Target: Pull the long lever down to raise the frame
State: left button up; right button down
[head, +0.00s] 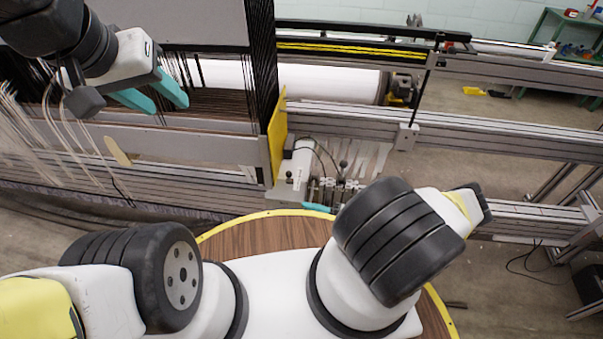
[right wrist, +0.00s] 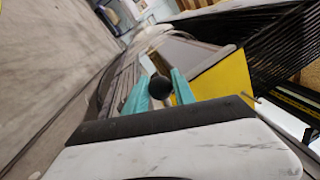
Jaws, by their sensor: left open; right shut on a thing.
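My right gripper (right wrist: 160,92) is shut on the black ball knob of a lever (right wrist: 160,86), which sits between its teal fingers in the right wrist view. In the head view only a bit of a teal finger of the right gripper (head: 318,207) shows, beside the lever block; my own arm hides the rest. The lever's shaft is hidden. My left gripper (head: 159,103) is open and empty in front of the loom at upper left. I cannot tell which frame the lever moves.
A lever block (head: 340,190) with several small levers stands beside a yellow plate (head: 277,135). Black heddles (head: 262,60) hang above it. Pale warp threads (head: 60,125) hang loose at left. Metal rails (head: 480,140) run across the right. Open floor lies beyond them.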

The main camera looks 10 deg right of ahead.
jog(key=shift+f, duration=0.55)
jog(key=c, duration=1.1)
grip_release()
jog(key=shift+o, duration=0.2)
jog(key=shift+d, duration=0.15)
jog(key=v, duration=0.7)
jog(key=shift+d, duration=0.25)
jog(key=shift+s, duration=0.1)
